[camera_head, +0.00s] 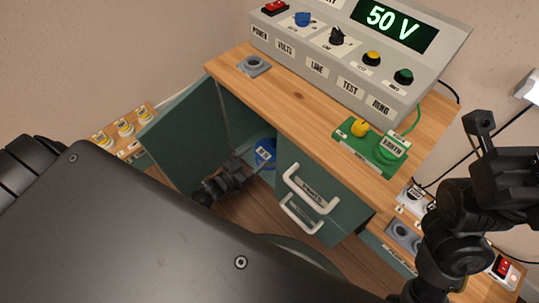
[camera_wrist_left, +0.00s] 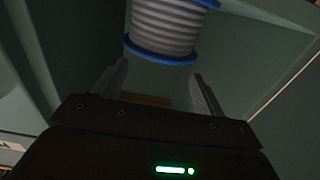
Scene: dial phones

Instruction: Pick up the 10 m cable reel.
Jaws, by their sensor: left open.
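A cable reel (camera_head: 264,153) with a blue flange and a small white label stands inside the open cabinet under the bench; the label is too small to read surely. In the left wrist view the reel (camera_wrist_left: 168,27) shows grey windings between two blue flanges, its top cut off by the frame. My left gripper (camera_head: 244,162) reaches into the cabinet close to the reel. In the wrist view its fingers (camera_wrist_left: 158,72) are apart and empty, with the reel just beyond their tips. My right gripper (camera_head: 484,122) is raised at the right; its jaw gap is unclear.
The green cabinet door (camera_head: 180,139) stands open left of my left gripper. A drawer front with white handles (camera_head: 312,187) is right of the opening. The wooden bench top (camera_head: 300,98) hangs above, carrying a grey control panel (camera_head: 330,62) and a green block (camera_head: 362,146).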

